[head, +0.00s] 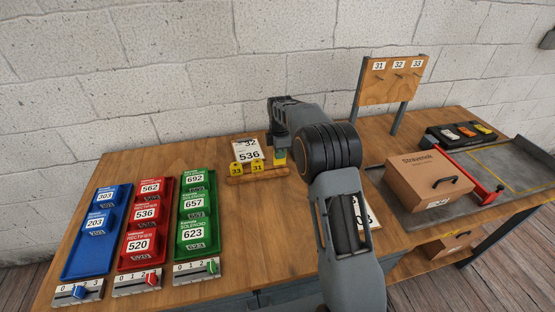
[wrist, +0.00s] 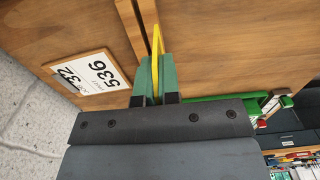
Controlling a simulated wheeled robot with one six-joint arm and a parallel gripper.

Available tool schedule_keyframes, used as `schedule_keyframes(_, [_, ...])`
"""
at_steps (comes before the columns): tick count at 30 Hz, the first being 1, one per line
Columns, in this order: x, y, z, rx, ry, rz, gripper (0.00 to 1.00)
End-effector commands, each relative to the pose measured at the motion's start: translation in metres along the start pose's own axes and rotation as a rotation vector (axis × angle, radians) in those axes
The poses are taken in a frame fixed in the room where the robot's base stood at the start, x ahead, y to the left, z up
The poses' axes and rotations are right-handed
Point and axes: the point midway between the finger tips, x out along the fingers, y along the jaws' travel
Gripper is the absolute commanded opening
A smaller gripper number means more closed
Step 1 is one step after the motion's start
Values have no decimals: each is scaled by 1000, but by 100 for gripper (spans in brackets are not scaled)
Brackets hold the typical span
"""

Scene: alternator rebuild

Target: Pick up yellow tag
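Yellow tags stand in a small wooden rack (head: 258,176) on the bench in the head view. Two of them, marked 33 (head: 236,168) and 31 (head: 257,166), are in plain sight. A third yellow tag (head: 281,155) is at the rack's right end, below my gripper (head: 279,146). In the wrist view this yellow tag (wrist: 155,45) is edge-on between the green fingers of my gripper (wrist: 156,75). The fingers appear shut on it. Its number is hidden. The rack (wrist: 133,35) is close beside the tag there.
A card reading 32 and 536 (head: 247,151) stands behind the rack. Blue (head: 83,258), red (head: 137,255) and green (head: 196,243) trays stand left. A numbered hook board (head: 393,80) and a cardboard box (head: 428,180) are right.

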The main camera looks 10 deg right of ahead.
Motion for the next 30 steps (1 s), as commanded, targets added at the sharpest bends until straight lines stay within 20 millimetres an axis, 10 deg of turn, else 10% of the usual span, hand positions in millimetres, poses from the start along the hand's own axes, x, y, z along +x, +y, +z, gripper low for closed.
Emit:
schedule_keyframes(15, [-53,-83,0,0,0,3,0])
schedule_keyframes(30, [-67,-113,0,0,0,0,0])
